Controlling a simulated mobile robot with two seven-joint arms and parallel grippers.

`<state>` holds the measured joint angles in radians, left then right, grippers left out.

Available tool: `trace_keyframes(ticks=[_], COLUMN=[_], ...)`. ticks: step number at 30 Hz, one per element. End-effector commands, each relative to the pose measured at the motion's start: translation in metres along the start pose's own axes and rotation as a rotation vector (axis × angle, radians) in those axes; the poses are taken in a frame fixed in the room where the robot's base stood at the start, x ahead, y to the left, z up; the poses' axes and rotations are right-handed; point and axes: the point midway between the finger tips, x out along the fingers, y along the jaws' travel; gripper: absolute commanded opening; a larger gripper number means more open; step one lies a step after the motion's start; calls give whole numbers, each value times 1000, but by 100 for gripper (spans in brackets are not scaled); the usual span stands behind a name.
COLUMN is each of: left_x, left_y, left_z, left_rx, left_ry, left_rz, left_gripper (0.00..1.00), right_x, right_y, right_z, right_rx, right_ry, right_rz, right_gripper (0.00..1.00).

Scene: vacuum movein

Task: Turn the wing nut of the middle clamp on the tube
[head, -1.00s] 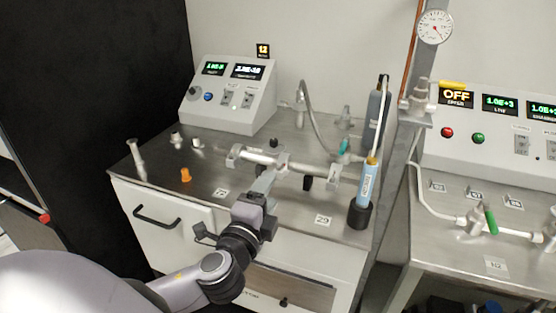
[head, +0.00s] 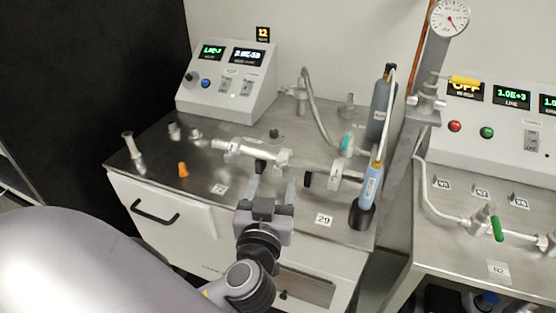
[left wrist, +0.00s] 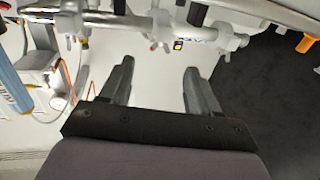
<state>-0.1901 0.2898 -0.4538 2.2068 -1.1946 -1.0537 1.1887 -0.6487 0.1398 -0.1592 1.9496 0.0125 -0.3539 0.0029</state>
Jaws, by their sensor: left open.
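A silvery metal tube (head: 247,149) lies across the bench top with clamps along it. In the left wrist view the tube (left wrist: 110,20) crosses the top of the picture. The middle clamp (left wrist: 160,27) shows there with a small wing-like part below it, just ahead of the gap between my fingers. In the head view the middle clamp (head: 282,158) is small, and its wing nut cannot be made out clearly. My left gripper (head: 275,188) is open and empty, short of the tube on its near side. Its two fingers (left wrist: 160,75) stand wide apart. My right gripper is not in view.
A blue cylinder tool (head: 370,185) stands in a black holder at the bench's right. An orange piece (head: 183,170) and small fittings stand at the left. A control box (head: 228,88) is behind. A second bench with a green-handled valve (head: 497,228) is at right.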

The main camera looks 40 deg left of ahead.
Motion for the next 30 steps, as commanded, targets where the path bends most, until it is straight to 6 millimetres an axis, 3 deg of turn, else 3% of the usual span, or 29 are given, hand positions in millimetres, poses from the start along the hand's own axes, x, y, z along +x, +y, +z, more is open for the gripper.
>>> trace_keyframes(ticks=[15,26,27,30], left_x=[63,70,70,70], left_y=[0,0,0,0], left_z=[-2,0,0,0], left_rx=[1,0,0,0], left_ry=[2,0,0,0], left_rz=[0,0,0,0], left_gripper=[62,62,58,26], right_x=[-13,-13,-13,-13], right_y=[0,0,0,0], right_z=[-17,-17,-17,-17], right_rx=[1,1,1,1], right_ry=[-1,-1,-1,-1], right_rz=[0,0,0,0], right_gripper=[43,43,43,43])
